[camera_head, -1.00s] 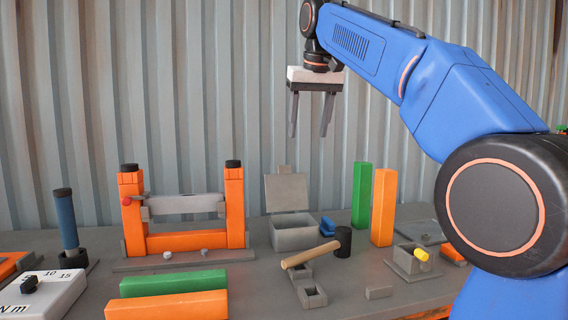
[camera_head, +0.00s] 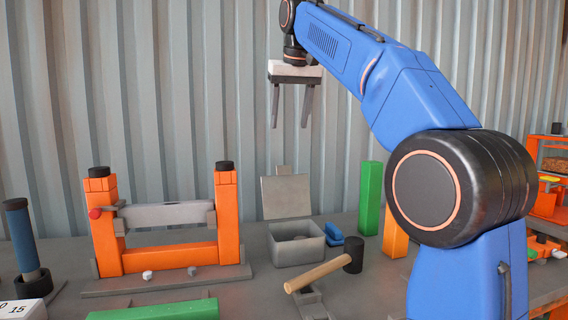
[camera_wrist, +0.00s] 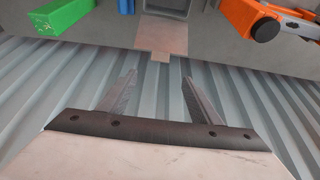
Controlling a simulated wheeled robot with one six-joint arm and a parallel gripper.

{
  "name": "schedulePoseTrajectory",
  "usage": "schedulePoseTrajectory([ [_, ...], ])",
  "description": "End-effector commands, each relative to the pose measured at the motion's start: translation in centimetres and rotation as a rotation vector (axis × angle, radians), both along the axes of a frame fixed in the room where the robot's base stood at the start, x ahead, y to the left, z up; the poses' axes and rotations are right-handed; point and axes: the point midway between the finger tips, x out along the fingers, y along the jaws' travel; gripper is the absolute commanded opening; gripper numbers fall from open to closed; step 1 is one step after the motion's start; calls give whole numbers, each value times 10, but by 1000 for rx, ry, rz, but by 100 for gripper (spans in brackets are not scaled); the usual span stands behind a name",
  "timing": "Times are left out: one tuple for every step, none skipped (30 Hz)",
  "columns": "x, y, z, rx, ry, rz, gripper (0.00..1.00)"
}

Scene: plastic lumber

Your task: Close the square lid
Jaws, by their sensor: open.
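The square lid (camera_head: 286,197) is a flat grey plate standing upright at the back edge of a grey square box (camera_head: 297,247). The box is open at the top. In the wrist view the lid (camera_wrist: 162,33) shows at the top centre, with part of the box (camera_wrist: 167,8) at the picture's edge. My gripper (camera_head: 291,126) is open and empty, pointing down, well above the lid. In the wrist view its two fingers (camera_wrist: 158,75) are spread apart, with nothing between them.
An orange frame with a grey bar (camera_head: 168,214) stands left of the box. A blue piece (camera_head: 345,246), a green block (camera_head: 369,198) and an orange block (camera_head: 395,238) stand to the right. A mallet (camera_head: 322,273) lies in front. The corrugated wall (camera_head: 200,80) is behind.

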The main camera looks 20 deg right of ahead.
Motion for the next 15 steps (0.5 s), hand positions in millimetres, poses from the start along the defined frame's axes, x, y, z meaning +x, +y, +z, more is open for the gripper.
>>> schedulePoseTrajectory([
  [2, 0, -8, 0, 2, 0, 58],
  [4, 0, -13, 0, 3, 0, 58],
  [7, 0, -20, 0, 3, 0, 58],
  [9, 0, -25, 0, 3, 0, 58],
  [11, 0, -30, 0, 4, 0, 58],
  [14, 0, -37, 0, 3, 0, 58],
  [16, 0, -42, 0, 4, 0, 58],
  [19, 0, -47, 0, 3, 0, 58],
  [21, 0, -53, 0, 3, 0, 58],
  [23, 0, -58, 0, 3, 0, 58],
  [25, 0, -63, 0, 3, 0, 58],
  [28, 0, -69, 0, 3, 0, 58],
  [30, 0, -74, 0, 2, 0, 58],
  [32, 0, -79, 0, 3, 0, 58],
  [34, 0, -85, 0, 2, 0, 58],
])
